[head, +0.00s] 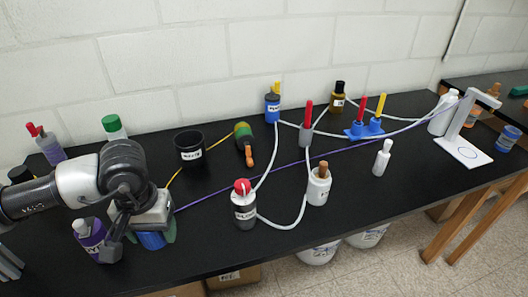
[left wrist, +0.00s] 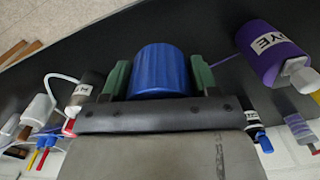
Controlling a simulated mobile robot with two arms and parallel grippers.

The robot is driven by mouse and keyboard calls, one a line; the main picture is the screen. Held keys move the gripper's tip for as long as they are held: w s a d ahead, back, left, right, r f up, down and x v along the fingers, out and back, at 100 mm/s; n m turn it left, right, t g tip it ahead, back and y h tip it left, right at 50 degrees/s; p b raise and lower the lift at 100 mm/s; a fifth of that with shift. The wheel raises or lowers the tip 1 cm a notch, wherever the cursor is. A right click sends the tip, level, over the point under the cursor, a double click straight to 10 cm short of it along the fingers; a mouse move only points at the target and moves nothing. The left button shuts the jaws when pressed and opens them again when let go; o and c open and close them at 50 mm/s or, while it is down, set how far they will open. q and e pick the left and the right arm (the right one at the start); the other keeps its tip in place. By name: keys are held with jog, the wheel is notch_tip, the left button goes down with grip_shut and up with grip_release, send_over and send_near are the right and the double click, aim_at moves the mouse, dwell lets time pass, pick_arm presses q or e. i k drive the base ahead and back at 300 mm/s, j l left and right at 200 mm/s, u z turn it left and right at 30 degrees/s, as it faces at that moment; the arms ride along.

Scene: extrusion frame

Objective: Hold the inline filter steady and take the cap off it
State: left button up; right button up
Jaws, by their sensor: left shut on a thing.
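My left gripper (head: 152,236) is at the front left of the black bench, shut on a blue ribbed cylinder (head: 151,241). In the left wrist view the blue cylinder (left wrist: 160,70) sits between the two green fingers of the left gripper (left wrist: 160,78). The gripper body hides most of it in the head view. No label shows on it, so I cannot tell whether it is the inline filter or its cap. My right gripper is not in view.
A purple DYE bottle (head: 91,241) stands close left of my left gripper. A black WASTE cup (head: 190,150), a red-topped bottle (head: 244,205) and a white bottle (head: 318,188) stand to the right. Hoses and a purple line cross the bench. Its front edge is near.

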aim_at(318, 190)
jog(key=i+l+u, duration=0.2)
jog(key=i+l, duration=0.2)
jog(key=l, duration=0.25)
jog(key=i+l+u, duration=0.1)
jog(key=l, duration=0.25)
jog(key=i+l, duration=0.25)
jog(key=l, duration=0.15)
jog(key=i+l+u, duration=0.15)
jog(key=l, duration=0.2)
